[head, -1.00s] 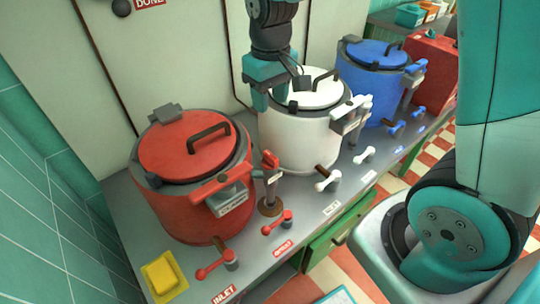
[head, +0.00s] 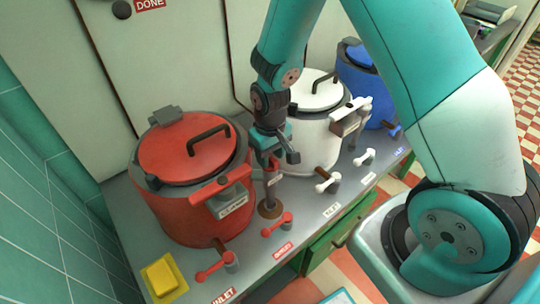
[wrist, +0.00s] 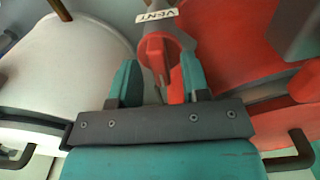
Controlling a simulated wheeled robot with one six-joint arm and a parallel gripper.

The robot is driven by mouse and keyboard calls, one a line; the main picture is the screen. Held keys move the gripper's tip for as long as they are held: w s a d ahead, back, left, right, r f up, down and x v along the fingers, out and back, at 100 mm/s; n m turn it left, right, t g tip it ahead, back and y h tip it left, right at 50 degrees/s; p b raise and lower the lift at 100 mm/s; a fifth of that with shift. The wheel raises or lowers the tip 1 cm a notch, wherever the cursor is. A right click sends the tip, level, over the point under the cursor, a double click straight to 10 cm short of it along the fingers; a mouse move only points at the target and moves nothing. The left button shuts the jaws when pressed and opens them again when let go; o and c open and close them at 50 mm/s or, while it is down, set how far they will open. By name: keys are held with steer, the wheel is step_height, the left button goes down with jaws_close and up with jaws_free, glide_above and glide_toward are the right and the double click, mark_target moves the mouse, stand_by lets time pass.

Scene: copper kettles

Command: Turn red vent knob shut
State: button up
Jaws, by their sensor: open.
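The red vent knob (wrist: 156,48) is a round red piece with a raised bar, beside a white VENT label (wrist: 157,16) in the wrist view. In the head view the knob (head: 273,164) sits on top of a grey post right of the red kettle (head: 180,205), mostly hidden by my gripper. My gripper (wrist: 158,62) is open, with its two teal fingers on either side of the knob's bar. Gaps show between fingers and bar. In the head view my gripper (head: 272,156) is right over the post, pointing down.
The white kettle (head: 312,135) stands close on the right, the blue kettle (head: 358,85) beyond it. The green tiled wall is at left.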

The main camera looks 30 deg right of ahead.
steer(key=shift+f, duration=0.4)
jaws_close()
